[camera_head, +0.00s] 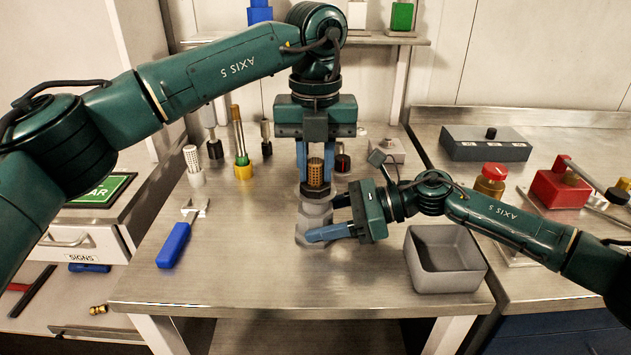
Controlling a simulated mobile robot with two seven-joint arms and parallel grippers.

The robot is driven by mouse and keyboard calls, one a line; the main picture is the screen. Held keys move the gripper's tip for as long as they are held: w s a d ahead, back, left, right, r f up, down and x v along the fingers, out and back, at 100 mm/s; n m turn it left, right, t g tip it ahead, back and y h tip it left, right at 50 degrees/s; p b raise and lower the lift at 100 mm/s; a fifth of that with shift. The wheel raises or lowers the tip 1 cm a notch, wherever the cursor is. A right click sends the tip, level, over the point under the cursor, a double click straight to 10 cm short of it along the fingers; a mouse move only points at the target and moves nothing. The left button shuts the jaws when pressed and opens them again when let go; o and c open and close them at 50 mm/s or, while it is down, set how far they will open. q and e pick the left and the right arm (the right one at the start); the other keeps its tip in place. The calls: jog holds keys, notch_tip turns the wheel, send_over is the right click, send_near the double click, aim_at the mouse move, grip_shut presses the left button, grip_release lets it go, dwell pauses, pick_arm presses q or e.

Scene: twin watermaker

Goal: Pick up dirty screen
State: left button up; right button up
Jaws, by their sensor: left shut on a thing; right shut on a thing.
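A brown mesh cylinder, the dirty screen (315,174), stands upright at the top of a pale grey housing (314,209) with a dark collar, in the middle of the bench. My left gripper (314,165) points down from above, its blue fingers shut on the screen. The screen's lower end is hidden in the collar, so I cannot tell how deep it sits. My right gripper (322,217) comes in from the right, its blue fingers shut on the housing's body. A pale mesh cylinder (193,163) stands on the bench at the left.
An empty grey bin (446,276) stands at the right of the bench. A blue-handled wrench (177,240) lies at the left. Brushes and fittings, one with a yellow and green base (242,160), stand behind. The front strip of the bench is clear.

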pick_arm(q)
jog(key=shift+c, duration=0.9)
notch_tip(320, 180, up, 10)
jog(key=shift+r, duration=0.1)
jog(key=o, duration=0.4)
jog(key=shift+c, duration=0.2)
jog(key=c, duration=0.3)
jog(key=shift+c, duration=0.3)
pick_arm(e)
jog(key=o, duration=1.3)
